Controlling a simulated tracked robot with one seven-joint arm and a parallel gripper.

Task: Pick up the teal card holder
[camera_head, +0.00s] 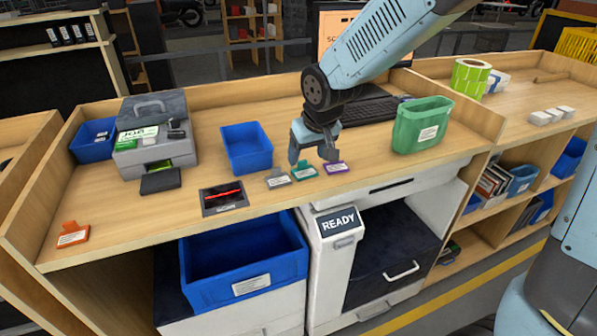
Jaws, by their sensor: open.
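The teal card holder (304,173) lies on the wooden counter (380,180) near its front edge, between a grey card holder (277,181) on its left and a purple card holder (336,168) on its right. My gripper (311,157) points down over the row, with its fingers apart and nothing visible between them. The fingertips appear just above and behind the teal holder. I cannot tell the exact height or whether they touch anything.
An orange card holder (72,235) lies at the far left. A scanner plate (223,198), a small blue bin (246,148), a grey box (155,150), a black keyboard (370,111) and a green bin (421,127) surround the row. A large blue bin (243,290) sits below the counter.

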